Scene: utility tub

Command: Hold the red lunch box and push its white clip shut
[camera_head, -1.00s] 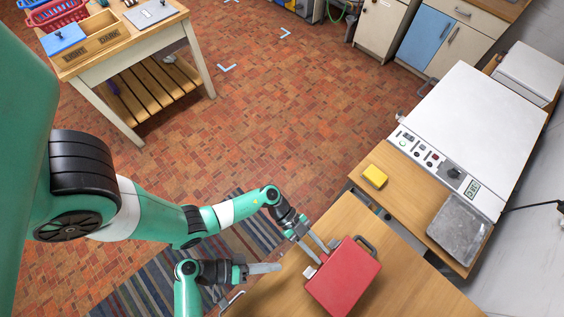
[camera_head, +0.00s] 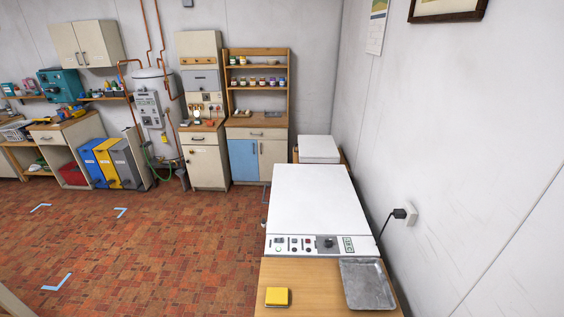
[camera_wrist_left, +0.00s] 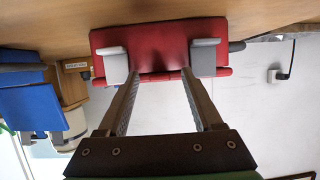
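The red lunch box (camera_wrist_left: 160,40) shows in the left wrist view, against the wooden worktop. I cannot tell whether either is fully shut. My left gripper (camera_wrist_left: 161,74) is open, its two fingers apart. The fingertips are at the near side of the box, between the two clips; contact is unclear. The lunch box and both grippers are out of the head view. My right gripper is in neither current view.
The wooden worktop (camera_wrist_left: 50,20) is around the box. In the head view, a yellow block (camera_head: 277,297) and a grey metal tray (camera_head: 366,284) lie before a white appliance (camera_head: 312,205) with a control panel. The brick floor (camera_head: 190,240) is open to the left.

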